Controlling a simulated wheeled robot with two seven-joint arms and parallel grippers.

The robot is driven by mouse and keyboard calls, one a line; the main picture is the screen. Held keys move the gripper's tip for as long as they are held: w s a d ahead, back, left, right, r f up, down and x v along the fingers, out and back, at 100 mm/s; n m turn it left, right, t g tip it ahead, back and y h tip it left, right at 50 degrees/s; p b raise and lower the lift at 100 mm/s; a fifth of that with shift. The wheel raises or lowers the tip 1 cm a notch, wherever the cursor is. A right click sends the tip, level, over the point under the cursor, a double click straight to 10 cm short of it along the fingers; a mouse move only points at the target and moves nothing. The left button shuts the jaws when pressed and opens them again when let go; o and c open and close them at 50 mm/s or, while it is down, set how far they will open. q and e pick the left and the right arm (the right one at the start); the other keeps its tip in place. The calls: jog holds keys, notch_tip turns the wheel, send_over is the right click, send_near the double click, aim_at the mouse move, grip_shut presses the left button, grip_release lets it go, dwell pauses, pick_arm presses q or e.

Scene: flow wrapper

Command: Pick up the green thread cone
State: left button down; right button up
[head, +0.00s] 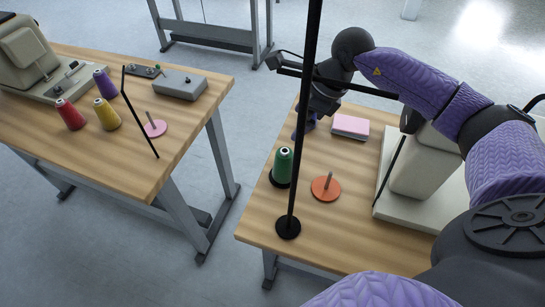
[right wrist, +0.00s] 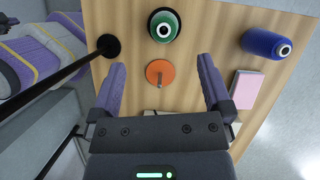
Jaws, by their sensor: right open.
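The green thread cone (head: 283,166) stands upright on the right-hand table (head: 262,222) in the head view, left of an orange disc with a peg (head: 326,187). In the right wrist view the green cone (right wrist: 164,27) is at the top centre, beyond the fingertips. My right gripper (right wrist: 161,80) is open and empty in the wrist view, with the orange disc (right wrist: 160,72) showing between its fingers. In the head view my right arm reaches in from the right, and its gripper is above the far part of the table. My left gripper is not in view.
A black pole on a round base (head: 288,228) stands close in front of the green cone. A blue cone (right wrist: 265,43) and a pink pad (head: 351,126) lie near. A sewing machine (head: 423,165) is at right. The left table holds red, yellow and purple cones.

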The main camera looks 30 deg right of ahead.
jog(key=b, duration=0.3)
send_over(289, 151)
jog(key=d, duration=0.1)
notch_tip(289, 151, down, 5)
jog(key=f+b, duration=0.1)
jog(key=f, duration=0.2)
jog(key=a+f+b, duration=0.1)
jog(key=f, duration=0.2)
jog(key=f+b, duration=0.1)
jog(key=f, duration=0.2)
jog(key=shift+w+a, duration=0.2)
jog(key=shift+a, duration=0.1)
jog(key=shift+w+a+f, duration=0.1)
jog(key=shift+w+f, duration=0.05)
jog(key=shift+f, duration=0.05)
jog(key=shift+r, duration=0.15)
jog(key=shift+c, duration=0.3)
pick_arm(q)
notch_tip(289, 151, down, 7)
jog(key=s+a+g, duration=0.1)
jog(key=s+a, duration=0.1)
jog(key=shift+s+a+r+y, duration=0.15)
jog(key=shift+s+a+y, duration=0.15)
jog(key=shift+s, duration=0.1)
pick_arm(e)
jog(key=c, duration=1.3)
